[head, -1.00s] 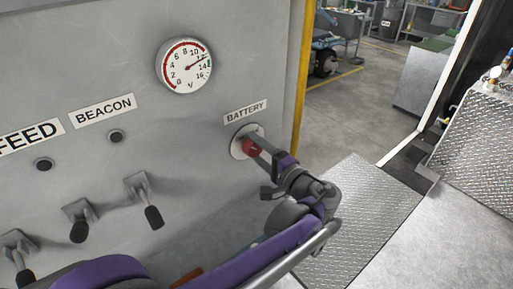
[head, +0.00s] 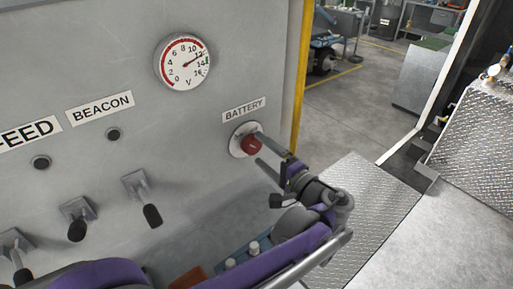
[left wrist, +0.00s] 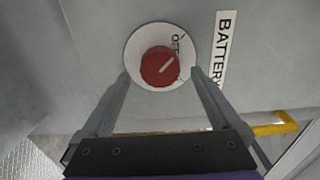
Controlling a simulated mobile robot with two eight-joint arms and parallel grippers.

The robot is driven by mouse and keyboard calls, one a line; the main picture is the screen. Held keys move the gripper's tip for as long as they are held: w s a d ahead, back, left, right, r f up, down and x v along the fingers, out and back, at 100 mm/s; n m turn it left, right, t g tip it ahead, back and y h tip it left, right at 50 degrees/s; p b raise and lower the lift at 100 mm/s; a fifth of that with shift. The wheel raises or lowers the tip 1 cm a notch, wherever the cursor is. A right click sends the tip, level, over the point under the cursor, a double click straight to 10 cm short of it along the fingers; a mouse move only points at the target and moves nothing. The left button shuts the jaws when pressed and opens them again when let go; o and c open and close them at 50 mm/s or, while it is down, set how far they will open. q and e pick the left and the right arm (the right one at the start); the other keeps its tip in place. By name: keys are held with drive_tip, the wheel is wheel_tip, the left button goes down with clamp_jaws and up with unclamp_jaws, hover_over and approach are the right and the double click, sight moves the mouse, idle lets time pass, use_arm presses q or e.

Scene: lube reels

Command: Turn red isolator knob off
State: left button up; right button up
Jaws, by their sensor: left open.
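The red isolator knob (head: 251,144) sits on a round white plate below the BATTERY label (head: 244,110) on the grey panel. In the left wrist view the knob (left wrist: 157,67) shows a pale pointer line slanting to the upper right, roughly toward partly visible "OFF" lettering on the plate (left wrist: 141,41). My left gripper (head: 264,151) is open and empty, just in front of and to the lower right of the knob. In the left wrist view its fingers (left wrist: 159,76) lie on either side of the plate's lower half; contact cannot be told. My right gripper is not in view.
A voltmeter (head: 183,62) is above and left of the knob. Several black-handled levers (head: 139,195) stick out at the lower left. A yellow post (head: 301,60) edges the panel on the right, with open floor beyond it.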

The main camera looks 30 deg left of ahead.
use_arm(q)
drive_tip(key=v, duration=0.7)
drive_tip(key=shift+s+d+b, duration=0.15)
drive_tip(key=shift+d+b, duration=0.1)
drive_tip(key=shift+b, duration=0.05)
drive_tip(key=s+a+f+g+h, duration=0.25)
drive_tip(key=s+f+h, duration=0.2)
drive_tip(key=f, duration=0.25)
drive_tip(key=s+a+f+g+h, duration=0.1)
drive_tip(key=s+a+f+h, duration=0.35)
drive_tip(key=f, duration=0.25)
drive_tip(key=s+d+f+n+t+h, duration=0.2)
drive_tip(key=s+d+f+n+h, duration=0.2)
drive_tip(key=s+d+f+h, duration=0.3)
drive_tip(key=shift+s+d+f+h+p, duration=0.15)
drive_tip(key=shift+s+f+h+p, duration=0.2)
drive_tip(key=shift+s+f, duration=0.3)
